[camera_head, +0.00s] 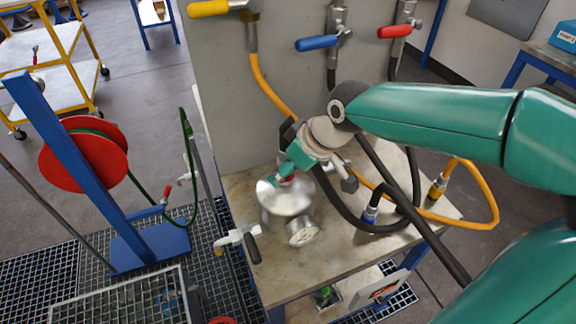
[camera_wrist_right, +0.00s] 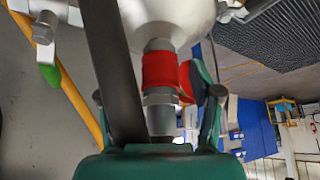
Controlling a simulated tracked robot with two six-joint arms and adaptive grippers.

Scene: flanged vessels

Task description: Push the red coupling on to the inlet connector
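The red coupling (camera_wrist_right: 160,72) is a red sleeve with silver fittings at both ends. In the right wrist view its far end meets a grey metal stub on the shiny vessel (camera_wrist_right: 180,14); I cannot tell how far it is seated. In the head view the vessel (camera_head: 287,203) stands on the bench, and a little red (camera_head: 287,169) shows at its top under my right gripper (camera_head: 292,158). The right gripper's teal fingers (camera_wrist_right: 160,85) are around the coupling, the right one against it. A dark bar hides the left finger's contact. My left gripper is out of view.
A black hose with a blue collar (camera_head: 370,211) and an orange hose (camera_head: 450,218) loop over the bench (camera_head: 345,262) right of the vessel. A valve with a black handle (camera_head: 252,247) sits at the vessel's left. Blue (camera_head: 316,43) and red (camera_head: 395,31) valve levers are on the panel behind.

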